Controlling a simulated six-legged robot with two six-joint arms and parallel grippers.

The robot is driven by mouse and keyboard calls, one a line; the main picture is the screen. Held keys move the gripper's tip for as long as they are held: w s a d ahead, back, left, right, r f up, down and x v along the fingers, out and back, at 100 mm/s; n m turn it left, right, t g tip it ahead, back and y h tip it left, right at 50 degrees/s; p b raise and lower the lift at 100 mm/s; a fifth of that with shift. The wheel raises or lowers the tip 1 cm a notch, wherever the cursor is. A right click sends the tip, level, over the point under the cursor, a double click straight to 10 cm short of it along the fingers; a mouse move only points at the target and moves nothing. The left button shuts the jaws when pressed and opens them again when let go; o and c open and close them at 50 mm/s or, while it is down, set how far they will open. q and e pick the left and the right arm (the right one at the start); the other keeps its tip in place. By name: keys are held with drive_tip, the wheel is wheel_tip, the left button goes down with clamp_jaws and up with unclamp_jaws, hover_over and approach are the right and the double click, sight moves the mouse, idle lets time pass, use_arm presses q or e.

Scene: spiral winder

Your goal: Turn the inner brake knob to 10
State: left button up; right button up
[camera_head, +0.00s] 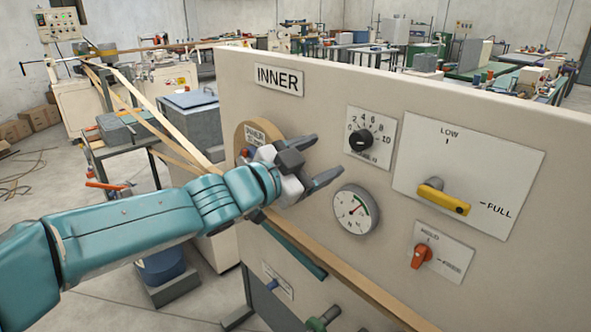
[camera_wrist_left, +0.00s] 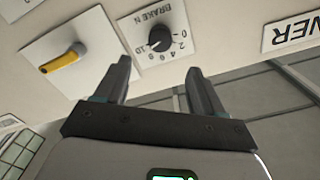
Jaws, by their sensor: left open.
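The brake knob (camera_head: 360,140) is a small black dial on a white plate marked 0 to 10, on the beige panel under the INNER label (camera_head: 278,79). In the left wrist view the knob (camera_wrist_left: 160,39) sits beyond and between my open fingers; its pointer setting is too small to read surely. My left gripper (camera_head: 328,158) is open and empty, left of and slightly below the knob in the head view. In the wrist view the gripper (camera_wrist_left: 160,78) is apart from the knob. My right gripper is not in view.
A yellow-handled switch (camera_head: 443,198) with LOW and FULL marks is right of the knob. A round gauge (camera_head: 356,209) and an orange HOLD switch (camera_head: 421,256) are below. A wooden strip (camera_head: 340,268) runs along the panel's lower part.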

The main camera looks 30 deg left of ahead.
use_arm(q)
drive_tip(key=v, duration=0.5)
drive_tip(key=shift+s+a, duration=0.1)
drive_tip(key=shift+s, duration=0.2)
drive_tip(key=shift+f, duration=0.1)
